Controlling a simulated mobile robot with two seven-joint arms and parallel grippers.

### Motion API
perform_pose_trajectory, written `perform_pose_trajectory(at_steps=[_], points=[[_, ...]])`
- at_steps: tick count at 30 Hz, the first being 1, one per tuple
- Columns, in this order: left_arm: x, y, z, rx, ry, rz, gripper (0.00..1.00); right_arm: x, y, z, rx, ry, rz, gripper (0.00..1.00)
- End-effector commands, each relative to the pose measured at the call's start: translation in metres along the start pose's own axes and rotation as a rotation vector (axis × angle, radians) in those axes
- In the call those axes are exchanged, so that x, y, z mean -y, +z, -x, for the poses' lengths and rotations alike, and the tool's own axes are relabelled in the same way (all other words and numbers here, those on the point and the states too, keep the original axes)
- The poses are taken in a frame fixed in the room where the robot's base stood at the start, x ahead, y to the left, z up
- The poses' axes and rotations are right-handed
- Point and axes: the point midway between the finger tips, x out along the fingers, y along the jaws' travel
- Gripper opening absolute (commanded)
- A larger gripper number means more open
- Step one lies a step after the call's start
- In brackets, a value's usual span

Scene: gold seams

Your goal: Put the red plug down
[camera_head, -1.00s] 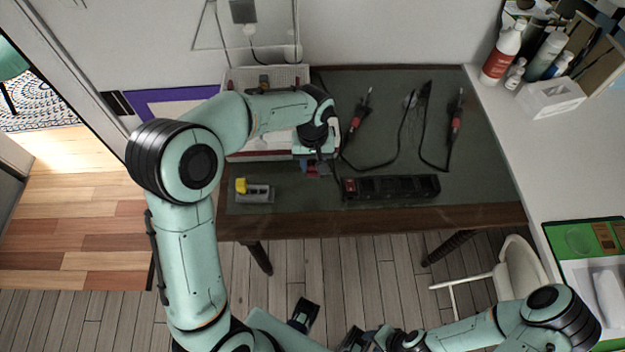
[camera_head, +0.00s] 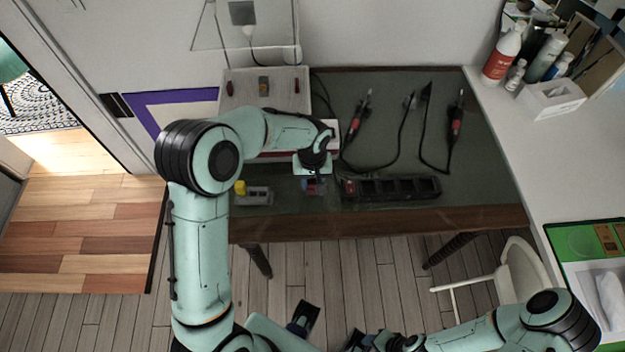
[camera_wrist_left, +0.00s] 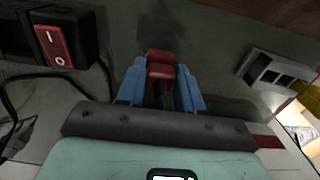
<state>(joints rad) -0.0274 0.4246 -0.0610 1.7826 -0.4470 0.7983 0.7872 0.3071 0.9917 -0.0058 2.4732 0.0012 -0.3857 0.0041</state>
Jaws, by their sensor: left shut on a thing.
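My left gripper (camera_head: 314,187) is over the front part of the dark green table top (camera_head: 375,135), just left of the black power strip (camera_head: 405,187). Its blue fingers are shut on the red plug (camera_wrist_left: 160,66), which shows between them in the left wrist view. The plug is low over the table; I cannot tell whether it touches it. In the head view the plug is mostly hidden by the hand. My right gripper (camera_head: 352,340) is at the bottom edge, away from the table, and its jaws are unclear.
A grey socket block (camera_head: 258,196) with a yellow plug (camera_head: 240,187) stands left of the gripper. The strip's red switch (camera_wrist_left: 53,45) is close by in the wrist view. Two red-handled tools with black cables (camera_head: 455,125) lie behind. A pale board (camera_head: 292,80) is at the back left.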

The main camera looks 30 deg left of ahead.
Motion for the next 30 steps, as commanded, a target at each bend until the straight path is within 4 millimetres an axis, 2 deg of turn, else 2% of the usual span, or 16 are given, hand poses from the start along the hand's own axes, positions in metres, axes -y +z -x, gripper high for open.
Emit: perform_pose_trajectory(at_steps=[12,13,15,25,29,30], points=[[0.0,0.0,-0.01,0.0,0.0,-0.001,0.0,-0.003,0.001,-0.008,0.003,0.001,-0.001,0.43],[0.0,0.0,-0.01,0.0,0.0,-0.001,0.45,-0.003,0.001,-0.008,0.003,0.001,-0.001,0.43],[0.0,0.0,-0.01,0.0,0.0,-0.001,0.61,-0.003,0.001,-0.008,0.003,0.001,-0.001,0.43],[0.0,0.0,-0.007,0.0,0.0,0.0,0.61,-0.002,0.001,-0.005,0.002,0.001,-0.001,0.43],[0.0,-0.001,0.008,-0.001,0.001,0.001,0.61,0.003,-0.001,0.006,-0.002,-0.001,0.001,0.43],[-0.001,-0.001,0.014,-0.005,0.003,0.0,0.61,0.001,-0.001,0.004,-0.002,0.0,0.0,0.43]])
